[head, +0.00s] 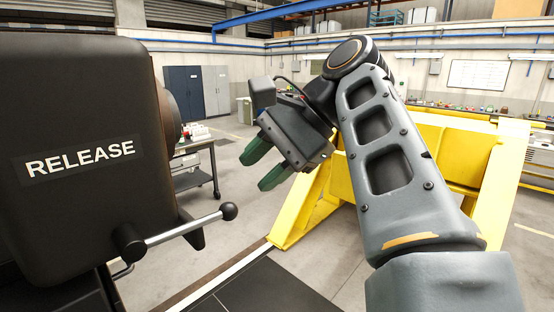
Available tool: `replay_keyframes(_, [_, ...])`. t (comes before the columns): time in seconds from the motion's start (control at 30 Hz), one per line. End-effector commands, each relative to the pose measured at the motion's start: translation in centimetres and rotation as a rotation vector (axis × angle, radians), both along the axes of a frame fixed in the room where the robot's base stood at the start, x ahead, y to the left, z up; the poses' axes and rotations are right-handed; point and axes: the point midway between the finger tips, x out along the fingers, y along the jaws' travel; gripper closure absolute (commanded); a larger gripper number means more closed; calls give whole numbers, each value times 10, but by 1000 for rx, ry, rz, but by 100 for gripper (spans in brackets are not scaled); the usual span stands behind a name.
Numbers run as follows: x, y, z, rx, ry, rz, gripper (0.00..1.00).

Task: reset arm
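My gripper (264,164) is in the middle of the head view, at the end of my raised grey arm (385,150). Its two green fingers point down and to the left. They are apart, with nothing between them. A small camera-like box sits on top of the gripper's body. The gripper hangs in the air, apart from everything around it, in front of a yellow steel frame.
A large black unit marked RELEASE (80,150) fills the left side, with a ball-ended lever (185,230) sticking out right. The yellow frame (465,150) stands behind my arm. A wheeled cart (195,165) and cabinets (197,92) stand farther back. Open grey floor lies between.

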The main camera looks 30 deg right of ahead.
Motion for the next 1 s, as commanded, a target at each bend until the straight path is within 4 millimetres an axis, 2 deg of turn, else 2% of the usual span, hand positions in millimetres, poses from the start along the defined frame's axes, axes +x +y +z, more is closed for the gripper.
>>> replay_keyframes(0.23, [-2,-3,9,1,0,17,60])
replay_keyframes(0.73, [-2,-3,9,-2,-2,21,60])
replay_keyframes(0.87, [6,-7,10,-37,-84,42,60])
replay_keyframes(0.93, [23,-19,-3,-99,-153,30,60])
replay_keyframes(1.0, [42,-38,-31,-189,-201,15,60])
